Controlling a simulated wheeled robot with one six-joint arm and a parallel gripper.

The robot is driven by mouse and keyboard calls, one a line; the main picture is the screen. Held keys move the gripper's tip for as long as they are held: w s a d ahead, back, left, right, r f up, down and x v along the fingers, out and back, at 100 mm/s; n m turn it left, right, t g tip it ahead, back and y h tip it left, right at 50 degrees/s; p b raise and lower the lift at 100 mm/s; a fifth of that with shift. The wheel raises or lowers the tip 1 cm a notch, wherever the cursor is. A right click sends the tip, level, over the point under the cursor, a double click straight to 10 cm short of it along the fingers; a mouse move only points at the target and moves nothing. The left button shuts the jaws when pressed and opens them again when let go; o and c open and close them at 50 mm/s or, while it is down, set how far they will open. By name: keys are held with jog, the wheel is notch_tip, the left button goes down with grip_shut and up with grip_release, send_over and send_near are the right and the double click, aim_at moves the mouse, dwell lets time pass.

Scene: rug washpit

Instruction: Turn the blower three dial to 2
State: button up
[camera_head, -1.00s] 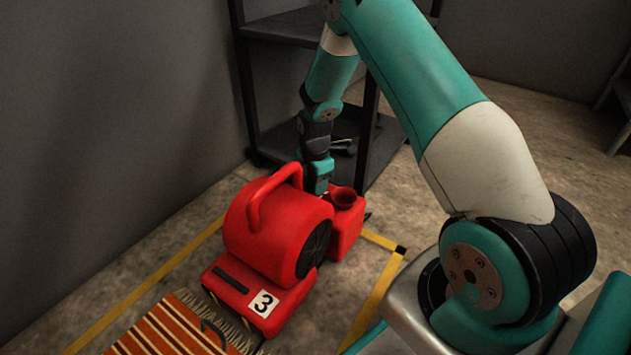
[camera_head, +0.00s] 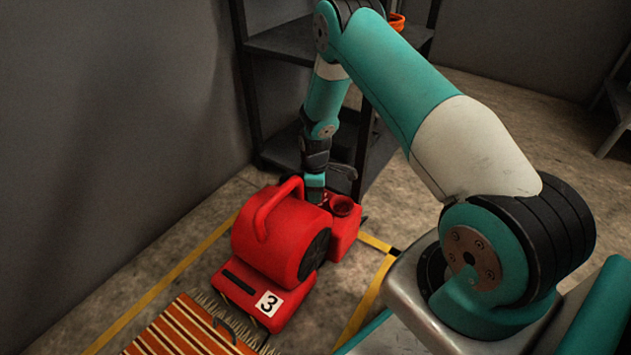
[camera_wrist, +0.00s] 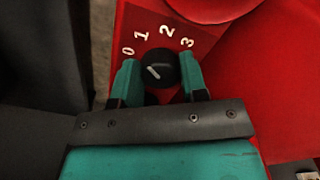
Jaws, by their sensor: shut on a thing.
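Blower three is the red machine (camera_head: 275,245) with a "3" label on its front. In the wrist view its black round dial (camera_wrist: 163,62) sits on a dark red panel with the numerals 0, 1, 2 and 3 in an arc above it. The dial's short white mark slants on its left part, nearest the 0 side; exactly which numeral it points to is hard to tell. My gripper (camera_wrist: 160,74) is shut on the dial, one teal finger on each side. In the head view my gripper (camera_head: 315,190) reaches down behind the blower, and the dial is hidden there.
A dark shelf rack (camera_head: 285,42) stands behind the blower, close to my arm. An orange striped rug (camera_head: 180,330) lies in front of the blower. Yellow floor tape (camera_head: 365,295) runs around it. A red round-mouthed part (camera_head: 343,206) rises beside my gripper.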

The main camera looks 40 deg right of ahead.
jog(key=m+p, duration=0.3)
jog(key=m, duration=0.1)
jog(key=shift+r+m, duration=0.15)
jog(key=shift+m, duration=0.15)
jog(key=shift+w+m+p, duration=0.1)
jog(key=shift+m+p, duration=0.95)
jog(key=shift+m, duration=0.85)
jog(key=o, duration=0.7)
jog(key=shift+c, duration=0.2)
notch_tip(320, 180, up, 17)
jog(key=p, duration=0.7)
jog(key=shift+p, duration=0.4)
